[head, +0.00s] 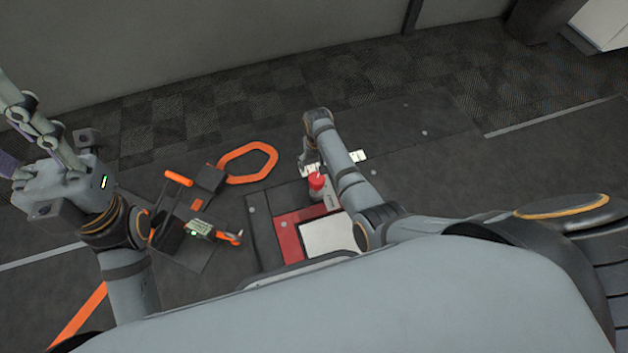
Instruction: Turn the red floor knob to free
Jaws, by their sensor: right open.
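The red floor knob (316,181) stands on a small grey base near the middle of the head view, close to my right forearm. My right gripper (308,160) hangs beyond the wrist bend, just above and behind the knob in the picture. It is open, and I see nothing held in it. Its fingertips are small and partly hidden, and I cannot tell whether they touch the knob. Markings near the knob are too small to read. My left gripper (35,125) is raised at the far left, away from the knob; its jaw state is unclear.
A red floor panel with a white plate (330,235) lies in front of the knob. An orange loop (250,162) and a black-and-orange device (175,215) lie to the left. A wall (200,50) runs along the back. Dark floor there is mostly clear.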

